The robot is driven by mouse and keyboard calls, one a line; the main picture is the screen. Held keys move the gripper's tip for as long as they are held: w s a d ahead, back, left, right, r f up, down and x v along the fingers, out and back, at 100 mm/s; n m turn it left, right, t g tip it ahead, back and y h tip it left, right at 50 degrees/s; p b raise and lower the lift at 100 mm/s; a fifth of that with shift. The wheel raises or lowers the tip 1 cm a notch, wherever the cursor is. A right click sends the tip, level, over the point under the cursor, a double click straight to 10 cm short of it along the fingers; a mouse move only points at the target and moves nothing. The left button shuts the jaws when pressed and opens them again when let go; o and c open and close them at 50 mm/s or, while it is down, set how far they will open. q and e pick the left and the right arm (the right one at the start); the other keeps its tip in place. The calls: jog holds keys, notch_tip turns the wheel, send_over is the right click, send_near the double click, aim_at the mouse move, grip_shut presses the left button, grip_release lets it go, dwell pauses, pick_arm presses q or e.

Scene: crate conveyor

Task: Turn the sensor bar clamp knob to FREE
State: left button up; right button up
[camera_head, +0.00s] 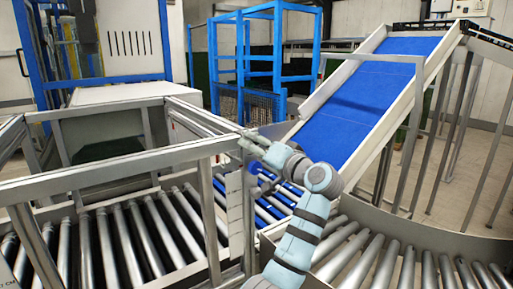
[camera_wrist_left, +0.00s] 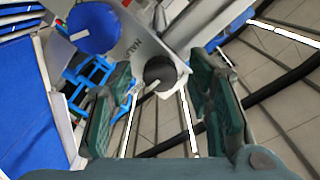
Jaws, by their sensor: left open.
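In the left wrist view a dark round knob (camera_wrist_left: 160,72) with a pale pointer sits on a light metal plate (camera_wrist_left: 135,38). A larger blue knob (camera_wrist_left: 92,27) with a white pointer mark is on the same plate, up and to the left. Part of a printed word shows on the plate; I cannot read FREE anywhere or tell which knob is the clamp knob. My left gripper (camera_wrist_left: 165,115) is open and empty, with the dark knob ahead, between its green-padded fingers in the picture. In the head view the left gripper (camera_head: 252,149) is by the metal frame post. My right gripper is not in view.
Metal frame rails (camera_head: 130,160) and a post stand close to my left arm. Roller conveyors (camera_head: 130,240) lie left and right below. A blue inclined belt (camera_head: 385,85) rises at the back right. A blue cage frame (camera_head: 270,50) stands behind.

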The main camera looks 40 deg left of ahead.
pick_arm(q)
jog(key=shift+d, duration=0.1)
jog(key=v, duration=1.2)
jog(key=shift+f, duration=0.1)
